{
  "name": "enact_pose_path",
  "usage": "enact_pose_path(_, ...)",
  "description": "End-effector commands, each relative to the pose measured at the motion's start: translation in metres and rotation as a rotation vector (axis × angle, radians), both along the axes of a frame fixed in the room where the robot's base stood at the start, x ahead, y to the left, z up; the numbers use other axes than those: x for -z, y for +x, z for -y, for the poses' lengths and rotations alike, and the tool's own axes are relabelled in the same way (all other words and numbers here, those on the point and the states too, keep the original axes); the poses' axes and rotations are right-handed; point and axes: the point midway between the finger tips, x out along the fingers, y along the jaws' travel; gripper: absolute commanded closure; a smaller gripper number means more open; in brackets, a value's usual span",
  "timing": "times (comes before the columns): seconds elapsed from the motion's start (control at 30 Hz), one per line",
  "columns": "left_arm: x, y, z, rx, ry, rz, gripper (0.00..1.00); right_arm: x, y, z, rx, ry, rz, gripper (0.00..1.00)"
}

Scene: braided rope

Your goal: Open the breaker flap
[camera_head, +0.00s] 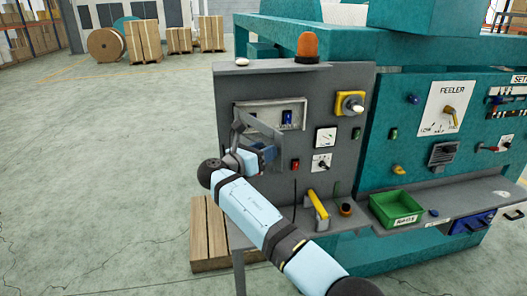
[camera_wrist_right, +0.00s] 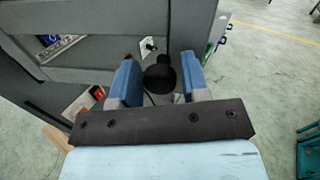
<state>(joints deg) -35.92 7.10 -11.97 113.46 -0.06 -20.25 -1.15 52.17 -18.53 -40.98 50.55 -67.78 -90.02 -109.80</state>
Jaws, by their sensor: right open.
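The breaker housing is a pale rectangular frame (camera_head: 295,106) on the upper left of the grey control panel, with a blue switch (camera_head: 287,118) showing in it. A grey plate (camera_head: 264,131) slants across its lower left, beside my right gripper; I cannot tell for certain whether it is the flap. My right gripper (camera_head: 264,153) is open just below the housing. In the right wrist view its blue fingers (camera_wrist_right: 160,82) stand apart, with a black round knob (camera_wrist_right: 158,76) seen between them; contact cannot be told. My left gripper is not in view.
A yellow rotary switch (camera_head: 350,103), a small gauge (camera_head: 325,138) and a red switch (camera_head: 295,164) sit right of the gripper. A yellow handle (camera_head: 318,208) and a green bin (camera_head: 397,207) are on the ledge below. An orange beacon (camera_head: 307,46) stands on top. Open floor lies left.

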Motion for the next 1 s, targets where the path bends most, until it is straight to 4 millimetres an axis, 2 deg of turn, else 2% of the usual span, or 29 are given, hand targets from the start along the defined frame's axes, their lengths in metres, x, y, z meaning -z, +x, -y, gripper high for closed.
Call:
enact_pose_path(0.27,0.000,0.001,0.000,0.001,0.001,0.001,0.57,-0.001,0.000,0.000,0.000,0.000,0.000,0.58)
enact_pose_path(0.47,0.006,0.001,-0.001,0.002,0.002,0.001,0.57,-0.021,0.000,0.000,0.000,0.002,0.004,0.58)
enact_pose_path(1.0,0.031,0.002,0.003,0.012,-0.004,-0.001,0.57,-0.152,0.000,0.000,0.000,0.002,0.005,0.58)
